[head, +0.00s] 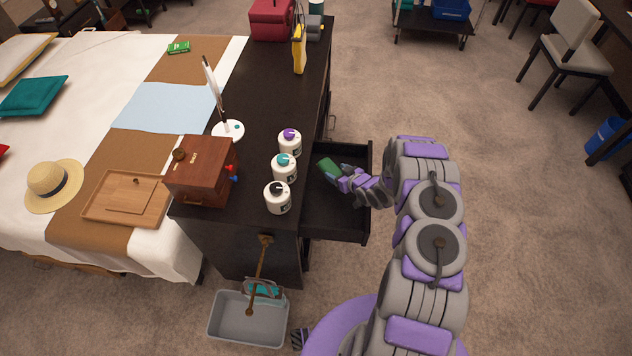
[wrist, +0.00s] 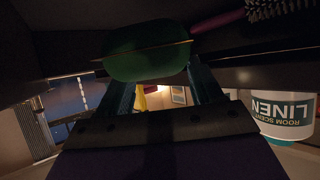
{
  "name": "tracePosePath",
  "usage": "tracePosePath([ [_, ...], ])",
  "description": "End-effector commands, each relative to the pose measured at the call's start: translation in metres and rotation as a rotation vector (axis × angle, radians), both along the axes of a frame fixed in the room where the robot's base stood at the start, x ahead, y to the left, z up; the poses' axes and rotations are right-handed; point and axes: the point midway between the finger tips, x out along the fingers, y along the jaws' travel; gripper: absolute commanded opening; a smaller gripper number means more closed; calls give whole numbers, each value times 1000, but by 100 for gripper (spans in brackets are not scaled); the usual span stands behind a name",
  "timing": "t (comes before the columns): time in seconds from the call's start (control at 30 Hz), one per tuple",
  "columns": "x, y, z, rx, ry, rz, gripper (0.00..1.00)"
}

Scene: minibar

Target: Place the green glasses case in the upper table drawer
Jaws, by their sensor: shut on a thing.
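The green glasses case (head: 327,166) is at the tip of my gripper (head: 337,174), over the open upper drawer (head: 335,218) of the dark table. In the wrist view the green case (wrist: 147,50) lies across the two fingers (wrist: 150,75), which are shut on it. The drawer is pulled out to the right of the table, and my arm reaches in over its front edge. I cannot tell whether the case touches the drawer floor.
Several white jars, one with a purple lid (head: 289,142), stand on the dark tabletop (head: 262,110) beside the drawer. A wooden box (head: 200,170) is further left. A brush (wrist: 245,14) shows in the wrist view. A grey bin (head: 232,322) stands on the floor.

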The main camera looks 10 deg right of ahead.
Motion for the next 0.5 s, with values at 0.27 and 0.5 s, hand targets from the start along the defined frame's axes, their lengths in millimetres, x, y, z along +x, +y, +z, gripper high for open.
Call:
tracePosePath([
  [0.27,0,5,-51,-5,0,2,34],
  [0.5,12,39,-48,-5,-1,5,34],
])
